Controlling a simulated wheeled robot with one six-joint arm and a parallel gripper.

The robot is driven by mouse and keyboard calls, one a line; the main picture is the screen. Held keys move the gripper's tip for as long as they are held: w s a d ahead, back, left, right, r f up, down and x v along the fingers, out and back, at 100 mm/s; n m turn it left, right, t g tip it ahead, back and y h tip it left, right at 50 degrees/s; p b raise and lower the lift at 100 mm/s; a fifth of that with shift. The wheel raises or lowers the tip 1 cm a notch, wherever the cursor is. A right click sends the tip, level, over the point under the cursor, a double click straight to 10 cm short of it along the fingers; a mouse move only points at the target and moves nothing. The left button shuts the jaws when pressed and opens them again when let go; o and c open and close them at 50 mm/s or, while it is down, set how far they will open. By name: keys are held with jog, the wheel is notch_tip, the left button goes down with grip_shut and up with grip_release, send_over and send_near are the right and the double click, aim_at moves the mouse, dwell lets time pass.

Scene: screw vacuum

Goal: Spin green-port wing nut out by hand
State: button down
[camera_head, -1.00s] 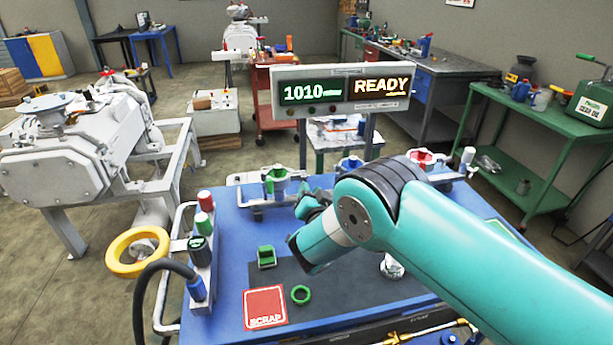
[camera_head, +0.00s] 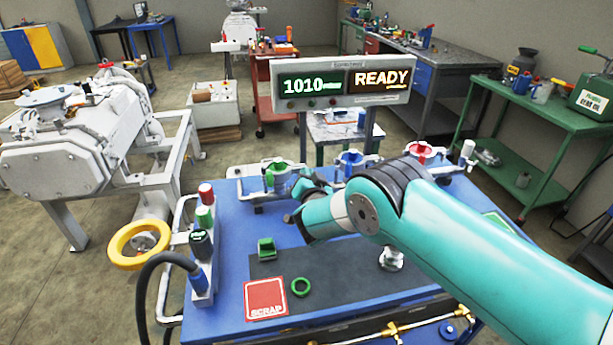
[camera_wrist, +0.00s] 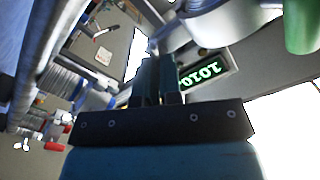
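The green port (camera_head: 277,174) stands in a clamp fitting at the back left of the blue cart. Its wing nut is too small or hidden to make out. My gripper (camera_head: 308,186) is just right of the green port in the head view, partly hidden by its own wrist. In the wrist view my gripper (camera_wrist: 159,66) has its two dark fingers close together, with nothing clearly seen between them. A pale metal cylinder (camera_wrist: 230,18) is just beyond the fingertips, and a green part (camera_wrist: 302,25) is at the upper right. I cannot tell whether the fingers touch the fitting.
The blue port (camera_head: 350,160) and red port (camera_head: 421,151) stand further right. A display (camera_head: 342,84) reading 1010 and READY rises behind. A green ring (camera_head: 300,287), green block (camera_head: 266,248) and red SCRAP pad (camera_head: 265,299) lie in front. A button post (camera_head: 203,240) stands left.

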jog(key=shift+f+n+b, duration=0.1)
jog(key=shift+n+b, duration=0.3)
jog(key=shift+b, duration=0.2)
jog(key=n+b, duration=0.4)
jog(key=n, duration=0.4)
jog(key=n+b, duration=0.5)
jog(key=n, duration=0.3)
jog(key=a+n+b, duration=0.1)
jog(key=n+b, duration=0.3)
jog(key=n, duration=0.3)
jog(key=shift+s+n+b, duration=0.15)
jog(key=shift+n+b, duration=0.15)
jog(key=shift+n, duration=0.1)
jog(key=c, duration=1.3)
grip_release()
jog(key=shift+f, duration=0.1)
